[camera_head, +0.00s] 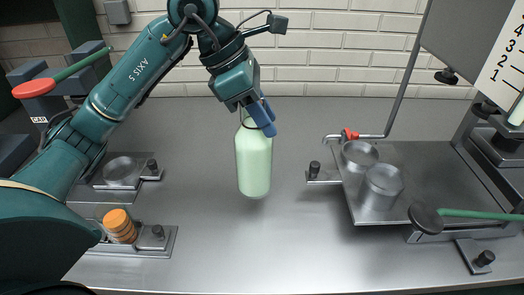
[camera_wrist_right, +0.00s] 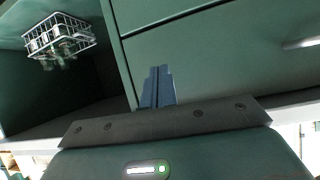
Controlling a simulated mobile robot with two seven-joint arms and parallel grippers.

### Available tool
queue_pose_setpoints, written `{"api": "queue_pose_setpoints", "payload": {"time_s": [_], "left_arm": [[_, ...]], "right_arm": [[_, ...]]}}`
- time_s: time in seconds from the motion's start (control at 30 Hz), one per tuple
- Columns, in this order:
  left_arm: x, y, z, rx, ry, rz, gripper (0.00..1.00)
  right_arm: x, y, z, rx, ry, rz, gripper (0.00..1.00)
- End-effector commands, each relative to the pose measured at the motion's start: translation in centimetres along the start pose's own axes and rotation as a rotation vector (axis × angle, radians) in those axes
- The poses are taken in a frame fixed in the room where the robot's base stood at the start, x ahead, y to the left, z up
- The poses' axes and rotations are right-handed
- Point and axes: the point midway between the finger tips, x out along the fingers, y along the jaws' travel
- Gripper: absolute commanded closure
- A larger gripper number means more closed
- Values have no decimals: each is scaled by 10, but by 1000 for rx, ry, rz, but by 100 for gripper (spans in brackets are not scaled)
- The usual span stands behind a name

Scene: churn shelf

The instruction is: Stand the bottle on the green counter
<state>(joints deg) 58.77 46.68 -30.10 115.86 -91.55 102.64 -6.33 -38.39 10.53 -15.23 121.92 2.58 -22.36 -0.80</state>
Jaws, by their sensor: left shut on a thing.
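A pale green-white bottle (camera_head: 254,165) hangs upright in the middle of the head view. My left gripper (camera_head: 260,118) is shut on its neck from above and hides the top. The bottle is in front of a grey metal worktop (camera_head: 230,245); I cannot tell whether its base touches it. No green counter is clearly seen in the head view. My right gripper (camera_wrist_right: 157,88) shows in the right wrist view, its blue fingers together with nothing seen between them, in front of a green cabinet with drawers (camera_wrist_right: 220,55).
Two metal cups (camera_head: 381,187) stand on a plate at the right, near a bent rod and a green-handled lever (camera_head: 465,214). Orange discs (camera_head: 120,226) and a metal dish (camera_head: 122,171) are at the left. A wire basket (camera_wrist_right: 60,38) sits in a green recess.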

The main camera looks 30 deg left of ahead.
Motion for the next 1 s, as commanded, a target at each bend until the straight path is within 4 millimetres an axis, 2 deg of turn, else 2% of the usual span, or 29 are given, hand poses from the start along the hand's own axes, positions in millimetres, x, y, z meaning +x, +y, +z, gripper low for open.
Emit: {"api": "queue_pose_setpoints", "payload": {"time_s": [0.47, 0.9, 0.93, 1.0], "left_arm": [[44, 0, -24, 1, -4, 3, 100], [51, 1, -27, 2, -6, 5, 100], [51, 1, -28, 1, -2, 3, 69], [51, 0, -27, 1, -1, 2, 64]], "right_arm": [[-1, 0, 0, 4, -1, 1, 100], [1, 0, 3, 7, 0, 0, 100], [1, 0, 3, 8, 0, -1, 100], [1, 0, 2, 8, 0, -1, 100]]}}
